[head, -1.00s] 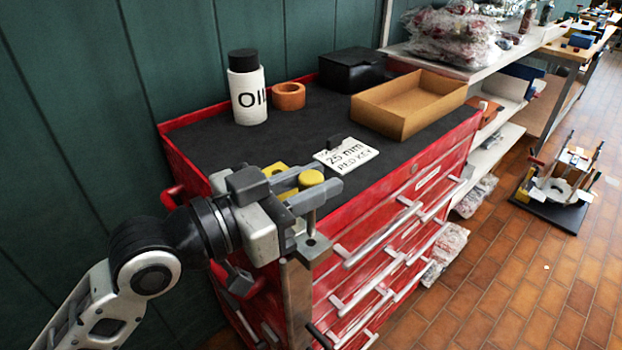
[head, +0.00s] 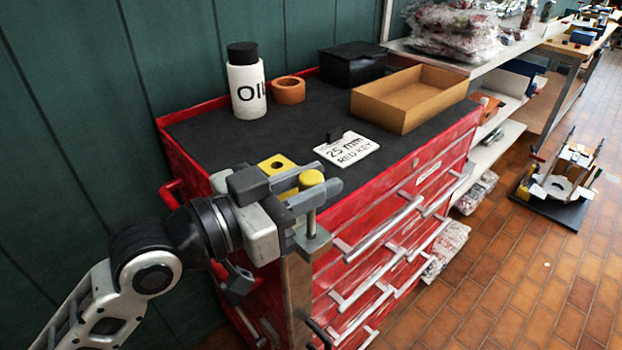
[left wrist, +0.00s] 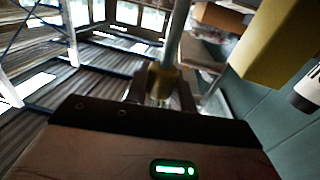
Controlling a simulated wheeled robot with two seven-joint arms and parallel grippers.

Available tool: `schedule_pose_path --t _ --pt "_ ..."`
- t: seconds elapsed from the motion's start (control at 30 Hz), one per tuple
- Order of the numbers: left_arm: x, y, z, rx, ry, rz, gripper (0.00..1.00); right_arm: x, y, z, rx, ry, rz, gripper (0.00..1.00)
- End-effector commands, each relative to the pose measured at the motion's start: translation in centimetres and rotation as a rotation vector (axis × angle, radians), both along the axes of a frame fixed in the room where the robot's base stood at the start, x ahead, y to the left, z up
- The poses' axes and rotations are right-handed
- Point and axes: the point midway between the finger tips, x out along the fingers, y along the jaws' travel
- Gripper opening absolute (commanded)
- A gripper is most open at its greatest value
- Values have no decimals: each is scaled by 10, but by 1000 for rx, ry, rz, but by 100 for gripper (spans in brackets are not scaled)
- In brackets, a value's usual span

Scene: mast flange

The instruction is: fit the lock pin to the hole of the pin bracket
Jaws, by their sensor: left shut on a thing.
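The lock pin has a yellow knob (head: 311,178) and a thin grey shank (head: 311,220) that points down. My left gripper (head: 318,190) is shut on it just below the knob. The pin bracket (head: 318,241) is a grey plate on top of an upright post at the cabinet's front left corner. The shank's lower end meets the plate where the hole lies; I cannot tell whether the tip is in the hole or just above it. In the left wrist view the shank (left wrist: 178,35) and the yellowish knob (left wrist: 163,80) show between the jaws.
A yellow block with a hole (head: 278,164) stands just behind the gripper on the red cabinet's dark top (head: 215,135). A white card (head: 347,149), an oil bottle (head: 246,82), an orange ring (head: 288,91), a black box (head: 352,65) and a cardboard tray (head: 408,100) stand farther back.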

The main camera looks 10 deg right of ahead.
Motion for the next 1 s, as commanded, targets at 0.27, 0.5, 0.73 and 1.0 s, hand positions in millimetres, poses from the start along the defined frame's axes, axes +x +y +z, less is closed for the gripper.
schedule_pose_path --t 0.27,0.5,0.73,1.0 --pt "0 0 -8 -1 0 0 1 -1 -1 -5 -6 2 8 0" --pt "0 0 -14 -1 0 0 1 -2 -1 -5 -6 -1 13 0" --pt "0 0 -20 -1 0 0 1 -5 1 -10 -1 5 14 0" --pt "0 0 -27 -1 0 0 1 -5 2 -13 8 4 12 0"
